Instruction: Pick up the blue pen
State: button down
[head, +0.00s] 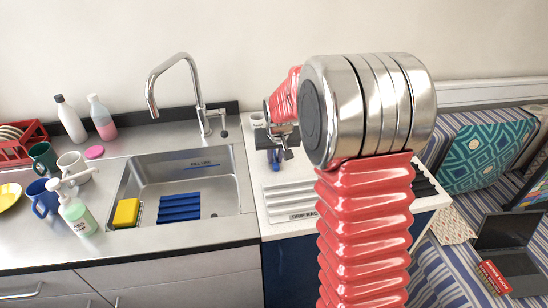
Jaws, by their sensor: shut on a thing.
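My gripper (281,154) is beyond my red arm, over the white counter right of the sink. It is seen small and partly from behind. It is shut on a small blue thing (273,157) at its jaws, which I take to be the blue pen. Only a short piece of it shows, and I cannot tell its full length or whether it touches the counter. My arm's metal joint and red sleeve hide the counter to the right.
The steel sink (228,190) holds a yellow sponge (126,212) and a blue rack (180,207). A tall tap (195,90) stands behind it. Mugs, bottles and a soap pump bottle (78,215) crowd the left counter. A light cup (257,119) stands behind my gripper.

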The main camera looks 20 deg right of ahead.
aim_at(276, 161)
notch_tip(276, 161, up, 10)
dwell(0.7)
jog(key=shift+s, duration=0.1)
dwell(0.4)
